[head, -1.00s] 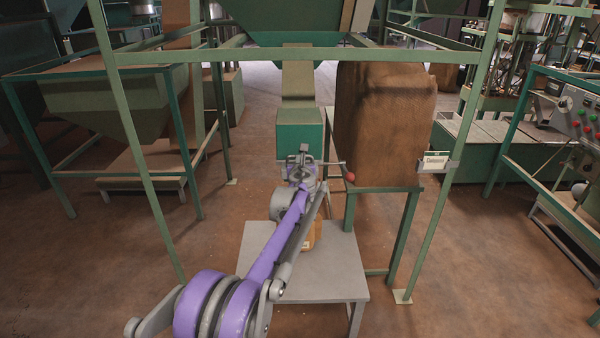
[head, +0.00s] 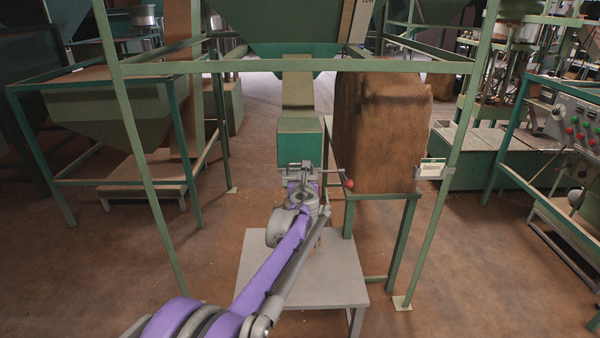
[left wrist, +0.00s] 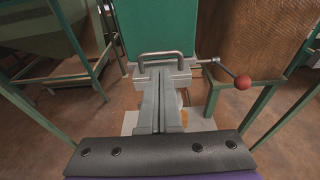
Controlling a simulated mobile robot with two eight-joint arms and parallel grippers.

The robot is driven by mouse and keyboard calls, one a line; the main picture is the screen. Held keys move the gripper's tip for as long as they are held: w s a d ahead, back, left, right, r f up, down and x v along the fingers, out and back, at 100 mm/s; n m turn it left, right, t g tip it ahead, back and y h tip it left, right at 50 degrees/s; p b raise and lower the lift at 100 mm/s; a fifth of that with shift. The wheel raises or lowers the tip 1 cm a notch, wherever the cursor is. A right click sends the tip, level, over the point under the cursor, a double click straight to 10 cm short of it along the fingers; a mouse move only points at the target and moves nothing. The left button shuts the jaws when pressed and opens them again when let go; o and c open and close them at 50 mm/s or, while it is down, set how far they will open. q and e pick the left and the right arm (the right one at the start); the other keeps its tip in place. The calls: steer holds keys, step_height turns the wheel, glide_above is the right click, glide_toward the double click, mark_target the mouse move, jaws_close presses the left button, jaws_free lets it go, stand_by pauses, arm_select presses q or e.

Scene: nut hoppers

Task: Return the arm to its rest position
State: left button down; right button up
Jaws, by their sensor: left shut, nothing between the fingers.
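My left arm reaches forward from the bottom of the head view. Its gripper (head: 302,177) is in front of the green chute box (head: 299,143) under the hopper, above the small grey table (head: 345,270). In the left wrist view the two grey fingers (left wrist: 160,85) lie together, shut and empty. Their tips point toward the grey U-shaped handle (left wrist: 160,58) on the chute's gate; whether they touch it I cannot tell. A lever with a red ball (head: 349,185) sticks out to the right of the gate. My right gripper is not in view.
A large brown sack (head: 385,130) stands on a green stand right of the chute. Green frame posts (head: 150,180) rise on both sides. A tan object (left wrist: 184,116) on the grey table is mostly hidden by my arm. A control panel (head: 575,125) is at the right.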

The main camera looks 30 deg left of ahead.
arm_select(q)
steer(key=s+d+n+g+p, duration=0.1)
steer(key=s+d+n, duration=0.2)
steer(key=s+n, duration=0.3)
steer(key=s+d+n+g+h+p, duration=0.1)
steer(key=s+d+n+g+p, duration=0.2)
steer(key=s, duration=0.5)
steer(key=s+d+n, duration=0.3)
steer(key=s+n, duration=0.3)
steer(key=s, duration=0.2)
steer(key=s+d+f+n+g+h+p, duration=0.1)
steer(key=s+d+f+n+h, duration=0.1)
steer(key=s, duration=0.5)
steer(key=s+d+f+n+g+h+p, duration=0.1)
steer(key=s+d+f+n+h, duration=0.2)
steer(key=s+d+f+n, duration=0.2)
steer(key=s+d+f+n+g+h+p, duration=0.2)
steer(key=s+d+f+n, duration=0.2)
steer(key=s+d+n, duration=0.3)
steer(key=s, duration=0.3)
steer(key=shift+d+n, duration=0.25)
steer(key=shift+n, duration=0.05)
